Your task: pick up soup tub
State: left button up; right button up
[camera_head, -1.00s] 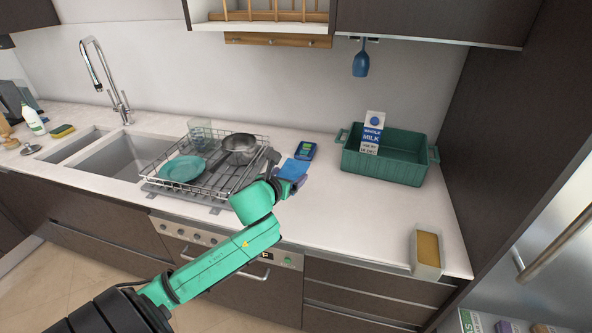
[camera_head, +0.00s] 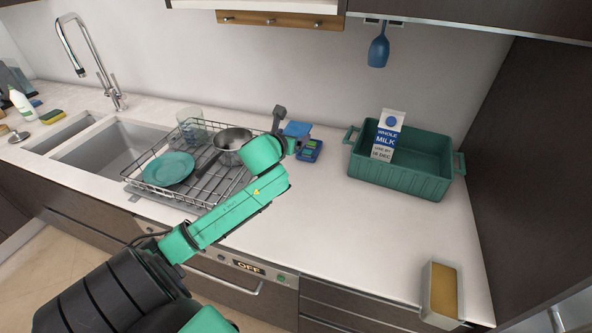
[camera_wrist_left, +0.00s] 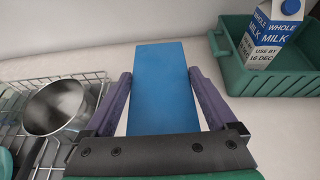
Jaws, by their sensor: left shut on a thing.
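My left gripper (camera_head: 288,138) is shut on a plain blue box-shaped thing (camera_head: 297,129). In the left wrist view, the blue thing (camera_wrist_left: 160,85) stands between the two purple fingers (camera_wrist_left: 158,100). It shows no label, so I cannot read whether it is the soup tub. It appears held above the counter. A dark blue and green pack (camera_head: 308,151) lies on the counter just beyond and below it, partly covered. My right gripper is not in view.
A wire dish rack (camera_head: 215,185) with a teal plate (camera_head: 168,168) and a metal pan (camera_head: 232,140) stands left. A green crate (camera_head: 400,180) with a milk carton (camera_head: 388,135) stands right. A yellow-topped container (camera_head: 441,292) sits at the front right. The middle counter is clear.

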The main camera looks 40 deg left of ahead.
pick_arm(q)
send_over(292, 181)
notch_tip(292, 181, down, 6)
notch_tip(292, 181, down, 9)
jog(key=shift+r+b, duration=0.1)
jog(key=shift+b, duration=0.25)
jog(key=shift+d+f, duration=0.1)
jog(key=shift+f, duration=0.1)
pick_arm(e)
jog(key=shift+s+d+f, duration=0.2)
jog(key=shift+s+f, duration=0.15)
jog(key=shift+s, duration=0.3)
